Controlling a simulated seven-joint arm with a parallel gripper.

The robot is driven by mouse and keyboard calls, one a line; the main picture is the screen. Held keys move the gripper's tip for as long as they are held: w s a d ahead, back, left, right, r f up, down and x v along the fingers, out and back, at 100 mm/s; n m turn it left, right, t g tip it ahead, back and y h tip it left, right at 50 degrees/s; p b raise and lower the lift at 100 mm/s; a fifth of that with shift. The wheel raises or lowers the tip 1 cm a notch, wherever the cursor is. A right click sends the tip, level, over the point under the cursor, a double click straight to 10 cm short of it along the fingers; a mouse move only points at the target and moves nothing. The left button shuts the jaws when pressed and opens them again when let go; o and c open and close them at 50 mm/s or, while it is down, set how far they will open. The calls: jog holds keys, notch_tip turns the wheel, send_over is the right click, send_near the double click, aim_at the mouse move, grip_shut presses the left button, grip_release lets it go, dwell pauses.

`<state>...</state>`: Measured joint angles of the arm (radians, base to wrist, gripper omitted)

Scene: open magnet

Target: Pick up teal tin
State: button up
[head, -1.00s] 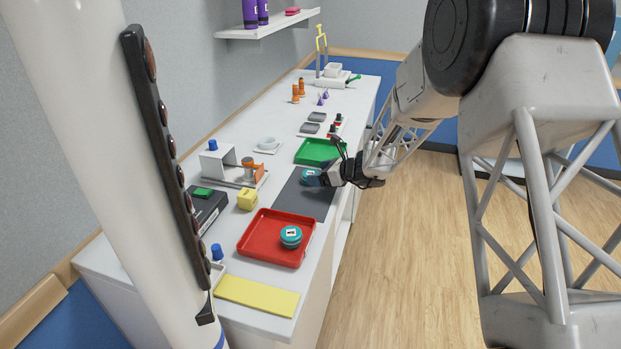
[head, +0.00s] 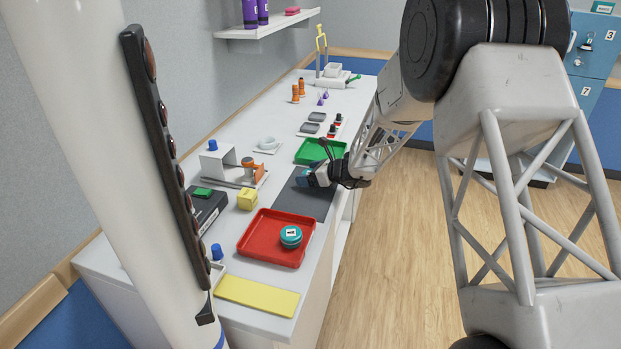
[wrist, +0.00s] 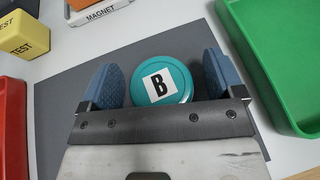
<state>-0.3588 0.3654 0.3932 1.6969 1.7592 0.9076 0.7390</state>
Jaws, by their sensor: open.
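A round teal tin (wrist: 148,68) with a white label marked "B" sits on the dark grey mat (wrist: 62,110) in the wrist view. My gripper (wrist: 158,85) is open, with one blue finger on each side of the tin. In the head view my gripper (head: 306,178) is low over the mat (head: 300,203) and mostly hides this tin. Another teal tin (head: 291,236) with a white label sits in the red tray (head: 256,253).
A green tray (wrist: 285,100) stands close to the right of my gripper in the wrist view. A yellow block (head: 246,200) marked "TEST" in the wrist view and a black box (head: 207,208) lie left of the mat. A yellow strip (head: 257,295) lies at the counter's near end.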

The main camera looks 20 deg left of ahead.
jog(key=shift+c, duration=0.4)
jog(key=c, duration=0.9)
jog(key=shift+c, duration=0.2)
jog(key=shift+r, duration=0.15)
jog(key=shift+r, duration=0.75)
notch_tip(320, 180, up, 2)
jog(key=shift+r, duration=0.1)
jog(key=s+d, duration=0.2)
jog(key=s, duration=0.2)
jog(key=s+d, duration=0.3)
jog(key=s, duration=0.2)
jog(key=s+d+r, duration=0.1)
jog(key=s+d, duration=0.1)
jog(key=s, duration=0.3)
jog(key=shift+d, duration=0.3)
